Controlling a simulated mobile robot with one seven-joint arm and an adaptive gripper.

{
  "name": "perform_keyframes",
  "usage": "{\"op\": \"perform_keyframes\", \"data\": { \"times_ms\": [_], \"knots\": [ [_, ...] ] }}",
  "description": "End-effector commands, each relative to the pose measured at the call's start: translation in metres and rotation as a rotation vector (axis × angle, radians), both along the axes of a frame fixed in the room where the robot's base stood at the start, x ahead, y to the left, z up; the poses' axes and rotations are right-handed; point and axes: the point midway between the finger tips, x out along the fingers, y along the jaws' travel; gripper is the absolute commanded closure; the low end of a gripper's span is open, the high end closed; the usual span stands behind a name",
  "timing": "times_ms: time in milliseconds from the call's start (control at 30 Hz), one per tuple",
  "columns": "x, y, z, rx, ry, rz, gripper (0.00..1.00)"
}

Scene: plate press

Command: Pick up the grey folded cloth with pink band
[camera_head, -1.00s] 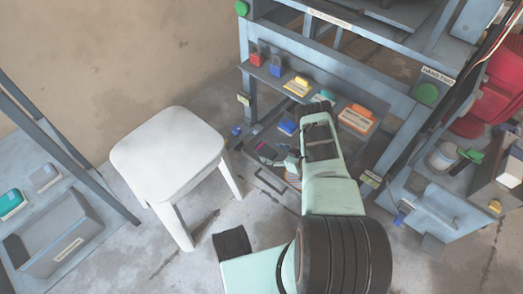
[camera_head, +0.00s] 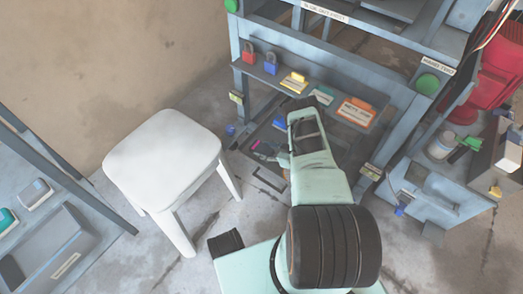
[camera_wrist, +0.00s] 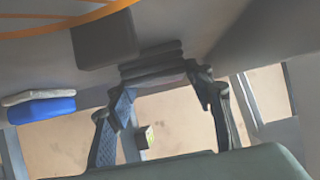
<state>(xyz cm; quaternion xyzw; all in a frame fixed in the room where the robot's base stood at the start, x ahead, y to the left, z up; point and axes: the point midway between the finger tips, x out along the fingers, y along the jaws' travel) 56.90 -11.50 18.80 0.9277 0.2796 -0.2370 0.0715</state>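In the head view, a small dark item with a pink part (camera_head: 261,147) lies on the lower shelf of the blue-grey press frame, left of my forearm; it looks like the cloth. In the wrist view, a grey layered stack (camera_wrist: 151,60), probably the grey folded cloth, lies just beyond the fingertips; its pink band is not clear. My gripper (camera_wrist: 164,90) is open, with its two fingers wide apart and nothing seen held between them. My arm mostly hides the gripper in the head view.
A blue item with a pale top (camera_wrist: 40,106) lies to the left in the wrist view. A white stool (camera_head: 165,155) stands left of the frame. Padlocks, a yellow item (camera_head: 294,83) and an orange item (camera_head: 356,111) sit on the shelf above. Frame posts flank the lower shelf.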

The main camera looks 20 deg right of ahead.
Motion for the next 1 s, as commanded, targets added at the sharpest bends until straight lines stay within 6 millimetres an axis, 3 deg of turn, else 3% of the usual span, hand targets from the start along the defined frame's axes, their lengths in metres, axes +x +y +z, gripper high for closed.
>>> {"op": "perform_keyframes", "data": {
  "times_ms": [33, 200, 567, 800, 1000],
  "knots": [
    [0.0, 0.0, 0.0, 0.0, 0.0, 0.0, 0.6],
    [0.0, 0.0, 0.0, 0.0, 0.0, 0.0, 0.79],
    [0.001, 0.0, 0.006, 0.0, -0.001, -0.001, 0.8],
    [-0.001, 0.0, 0.04, 0.001, 0.0, -0.003, 0.8],
    [-0.034, 0.002, 0.08, 0.002, 0.002, -0.004, 0.8]
  ]
}}
